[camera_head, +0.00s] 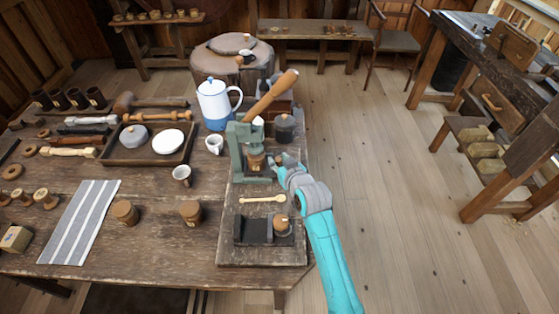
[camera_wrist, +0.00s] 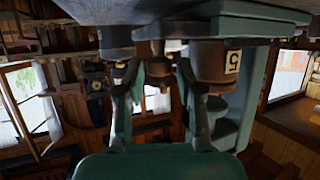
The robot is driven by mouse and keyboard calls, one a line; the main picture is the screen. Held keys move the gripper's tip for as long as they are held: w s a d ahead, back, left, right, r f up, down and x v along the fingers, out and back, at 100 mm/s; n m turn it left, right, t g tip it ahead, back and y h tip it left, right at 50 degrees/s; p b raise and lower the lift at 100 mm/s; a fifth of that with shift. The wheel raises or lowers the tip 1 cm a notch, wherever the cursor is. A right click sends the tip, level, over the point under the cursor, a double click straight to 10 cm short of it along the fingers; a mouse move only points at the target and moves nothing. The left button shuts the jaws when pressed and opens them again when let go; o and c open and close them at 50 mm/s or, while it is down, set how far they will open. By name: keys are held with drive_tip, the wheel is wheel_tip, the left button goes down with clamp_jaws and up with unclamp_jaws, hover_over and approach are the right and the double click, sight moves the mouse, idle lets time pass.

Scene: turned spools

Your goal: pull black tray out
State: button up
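A low black tray (camera_head: 253,231) lies on the wooden board at the table's front right, with a wood-and-grey jar (camera_head: 281,226) at its right end. My gripper (camera_head: 279,160) is behind it, close to the right side of the green lever press (camera_head: 239,150). In the wrist view, which is upside down, my gripper's fingers (camera_wrist: 153,78) are apart with nothing clearly held between them. A labelled wooden jar (camera_wrist: 212,62) stands close beside one finger against the green press. The black tray cannot be made out in the wrist view.
A pale wooden scoop (camera_head: 262,199) lies between press and tray. A dark lidded jar (camera_head: 285,128) stands behind my gripper, and a white cup (camera_head: 214,144) left of the press. A wooden jar (camera_head: 190,212) stands left of the board. The floor right of the table is clear.

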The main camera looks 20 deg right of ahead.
drive_tip(key=shift+w, duration=0.15)
clamp_jaws()
drive_tip(key=shift+s+d, duration=0.45)
drive_tip(key=shift+d, duration=0.9)
drive_tip(key=shift+s+d, duration=0.4)
drive_tip(key=shift+d, duration=0.9)
drive_tip(key=shift+s+d, duration=0.45)
drive_tip(key=shift+d, duration=0.9)
unclamp_jaws()
